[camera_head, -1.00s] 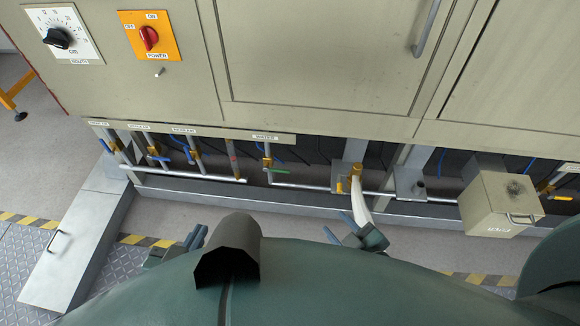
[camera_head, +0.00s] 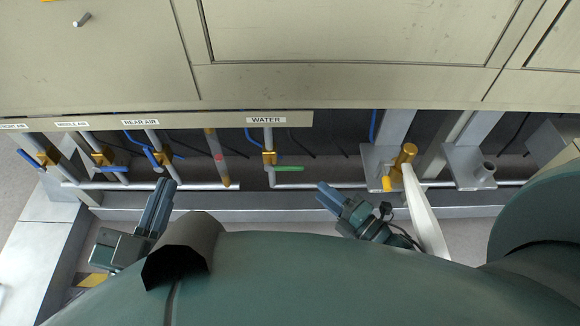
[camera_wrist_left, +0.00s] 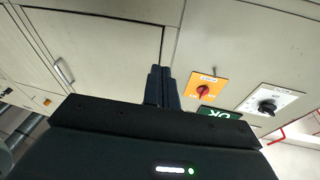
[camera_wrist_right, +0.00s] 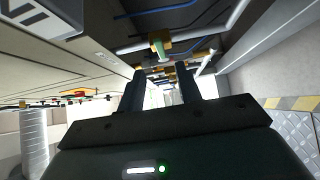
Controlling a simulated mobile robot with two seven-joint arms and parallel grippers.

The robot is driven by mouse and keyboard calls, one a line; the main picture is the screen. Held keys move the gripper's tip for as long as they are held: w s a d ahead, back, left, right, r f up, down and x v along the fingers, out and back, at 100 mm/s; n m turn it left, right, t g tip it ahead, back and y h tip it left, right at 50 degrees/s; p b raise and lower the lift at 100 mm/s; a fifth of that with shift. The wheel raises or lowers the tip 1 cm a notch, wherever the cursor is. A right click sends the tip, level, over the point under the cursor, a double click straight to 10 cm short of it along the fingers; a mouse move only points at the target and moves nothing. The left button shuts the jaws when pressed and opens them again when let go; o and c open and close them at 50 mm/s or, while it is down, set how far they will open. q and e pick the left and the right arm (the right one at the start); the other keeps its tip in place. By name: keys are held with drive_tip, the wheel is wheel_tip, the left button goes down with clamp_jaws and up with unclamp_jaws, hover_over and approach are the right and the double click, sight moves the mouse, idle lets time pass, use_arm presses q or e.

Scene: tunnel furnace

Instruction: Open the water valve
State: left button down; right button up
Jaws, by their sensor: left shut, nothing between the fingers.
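The water valve is a brass body (camera_head: 269,158) on a vertical pipe under the WATER label (camera_head: 266,120). Its green lever (camera_head: 289,168) points right, across the vertical pipe. My left gripper (camera_head: 163,186) is shut and empty, below and left of the valve in the head view; its closed fingers (camera_wrist_left: 161,85) also show in the left wrist view. My right gripper (camera_head: 326,192) is below and right of the green lever, apart from it. The right wrist view shows its fingers (camera_wrist_right: 162,85) spread with nothing between them, and a brass fitting with a green part (camera_wrist_right: 159,44) beyond them.
Blue-lever air valves (camera_head: 103,157) stand to the left. A horizontal pipe (camera_head: 310,186) runs along the low ledge (camera_head: 270,212). A brass fitting with a pale hose (camera_head: 407,155) is close right of my right gripper. The cabinet (camera_head: 330,85) overhangs the pipes.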

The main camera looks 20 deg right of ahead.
sight(294, 170)
drive_tip(key=b+x, duration=0.3)
drive_tip(key=x, duration=0.8)
drive_tip(key=shift+w+a, duration=0.1)
drive_tip(key=shift+w, duration=0.15)
clamp_jaws()
